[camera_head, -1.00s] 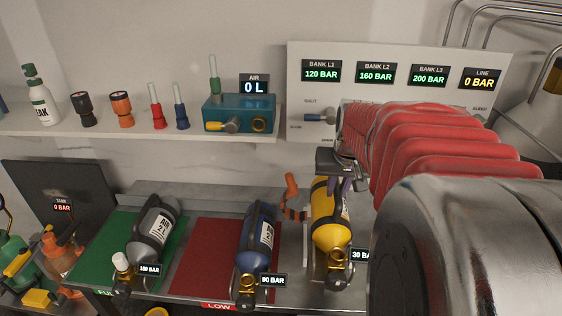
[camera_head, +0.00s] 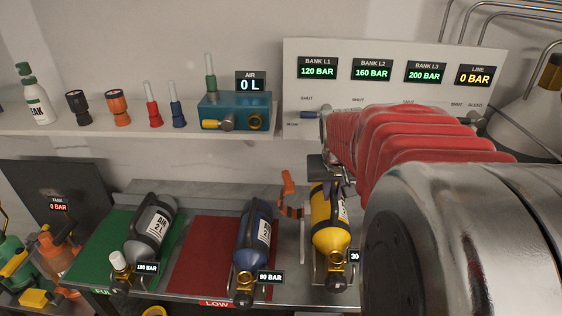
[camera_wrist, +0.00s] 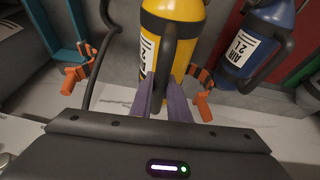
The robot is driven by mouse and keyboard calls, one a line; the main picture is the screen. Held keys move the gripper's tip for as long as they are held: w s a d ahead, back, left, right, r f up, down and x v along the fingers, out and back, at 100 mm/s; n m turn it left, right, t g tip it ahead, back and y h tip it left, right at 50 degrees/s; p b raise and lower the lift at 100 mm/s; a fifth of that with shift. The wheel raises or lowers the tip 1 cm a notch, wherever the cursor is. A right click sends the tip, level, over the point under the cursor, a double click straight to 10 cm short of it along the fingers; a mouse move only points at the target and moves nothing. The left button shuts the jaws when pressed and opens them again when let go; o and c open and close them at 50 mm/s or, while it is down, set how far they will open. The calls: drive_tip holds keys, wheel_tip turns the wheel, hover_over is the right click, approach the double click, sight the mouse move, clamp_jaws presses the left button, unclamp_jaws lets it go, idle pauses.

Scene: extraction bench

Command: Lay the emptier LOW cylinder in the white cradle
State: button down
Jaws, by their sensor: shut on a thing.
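The yellow cylinder (camera_head: 328,232), tagged 30 BAR, lies tilted with its brass valve toward me. It appears to lie in the pale cradle (camera_head: 305,262), most of which is hidden under it; I cannot tell whether it is fully seated. My gripper (camera_head: 335,186) is at its far end. In the wrist view, my gripper (camera_wrist: 165,92) is shut on the dark handle of the yellow cylinder (camera_wrist: 190,45). The blue cylinder (camera_head: 254,235), tagged 90 BAR, lies on the red LOW mat (camera_head: 200,255). It also shows in the wrist view (camera_wrist: 262,42).
An orange strap (camera_head: 288,188) stands beside the yellow cylinder. A grey cylinder (camera_head: 152,230), tagged 180 BAR, lies on the green mat (camera_head: 98,240). The shelf above holds several small items and a teal box (camera_head: 235,110). The gauge panel (camera_head: 390,50) stands behind my arm.

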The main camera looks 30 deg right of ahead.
sight(332, 203)
drive_tip(key=shift+w+d+f, duration=0.1)
drive_tip(key=shift+f, duration=4.75)
drive_tip(key=c, duration=1.6)
unclamp_jaws()
drive_tip(key=shift+s+f, duration=0.25)
drive_tip(key=shift+a+r, duration=0.2)
drive_tip(key=shift+r, duration=0.3)
drive_tip(key=v, duration=1.3)
drive_tip(key=shift+s+a, duration=0.1)
